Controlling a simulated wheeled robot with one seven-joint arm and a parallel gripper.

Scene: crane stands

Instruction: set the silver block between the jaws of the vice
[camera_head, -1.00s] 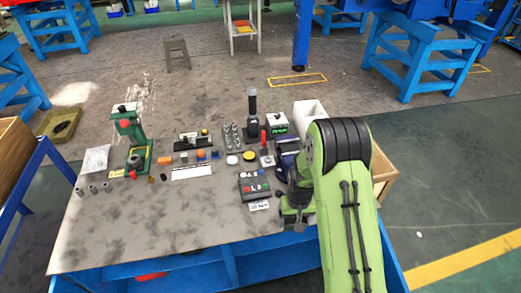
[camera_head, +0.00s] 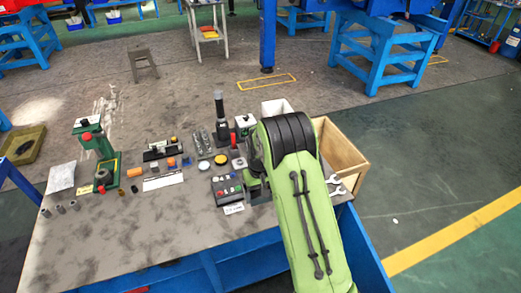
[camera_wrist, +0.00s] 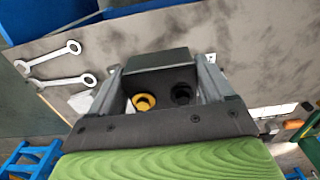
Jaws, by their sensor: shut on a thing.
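My gripper (camera_wrist: 160,66) is shut on a dark grey block, which I take to be the silver block (camera_wrist: 158,61). It spans the space between the two fingers in the wrist view. In the head view my green arm reaches over the right end of the table and hides the fingers and the block.
Wrenches (camera_wrist: 58,66) lie at the table's right end. A wooden crate (camera_head: 343,152) stands beyond that end.

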